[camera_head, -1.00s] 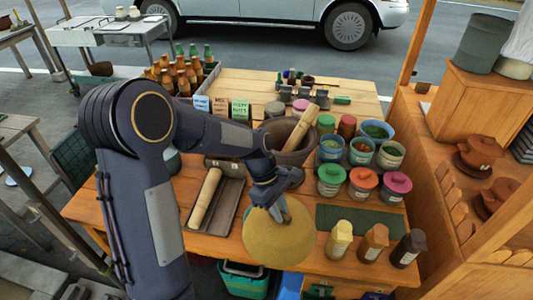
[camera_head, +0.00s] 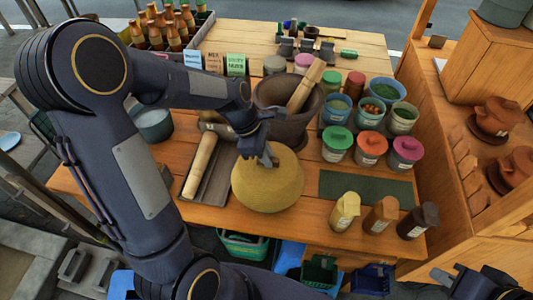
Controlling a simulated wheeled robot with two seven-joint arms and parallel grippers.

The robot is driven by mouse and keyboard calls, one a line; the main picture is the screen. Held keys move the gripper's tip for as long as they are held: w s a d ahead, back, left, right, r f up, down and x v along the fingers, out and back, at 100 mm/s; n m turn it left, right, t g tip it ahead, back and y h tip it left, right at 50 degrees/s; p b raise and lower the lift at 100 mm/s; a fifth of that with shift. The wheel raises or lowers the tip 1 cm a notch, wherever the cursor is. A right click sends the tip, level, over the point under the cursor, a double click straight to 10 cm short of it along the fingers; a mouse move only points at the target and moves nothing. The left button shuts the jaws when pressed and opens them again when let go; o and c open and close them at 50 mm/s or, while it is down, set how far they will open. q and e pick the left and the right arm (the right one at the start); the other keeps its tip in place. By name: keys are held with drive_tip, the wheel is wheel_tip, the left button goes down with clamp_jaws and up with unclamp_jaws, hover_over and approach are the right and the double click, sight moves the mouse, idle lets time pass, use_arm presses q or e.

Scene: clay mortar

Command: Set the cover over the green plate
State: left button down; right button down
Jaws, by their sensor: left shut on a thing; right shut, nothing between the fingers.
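A round yellow-tan cover (camera_head: 267,184) shows at the front middle of the wooden table. My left gripper (camera_head: 267,158) is shut on its top, with the fingertips partly hidden against it. The cover's underside is hidden, and I cannot tell how far it is above the table. A flat dark green rectangular plate (camera_head: 366,187) lies on the table just right of the cover, with nothing on it. My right gripper (camera_head: 446,275) shows at the lower right corner, away from the cover and plate; it is shut and empty.
A brown mortar with a wooden pestle (camera_head: 305,86) stands behind the cover. A tray with a rolling pin (camera_head: 202,163) lies left of it. Several lidded jars (camera_head: 371,147) stand behind the plate, and three small bottles (camera_head: 380,215) stand along its front side.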

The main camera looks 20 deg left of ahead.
sight(266, 169)
use_arm(q)
wheel_tip(266, 169, down, 2)
drive_tip(key=shift+f+b, duration=0.2)
drive_tip(key=shift+b, duration=0.6)
drive_tip(key=shift+f+b, duration=1.2)
drive_tip(key=shift+f, duration=0.8)
drive_tip(key=c, duration=1.3)
unclamp_jaws()
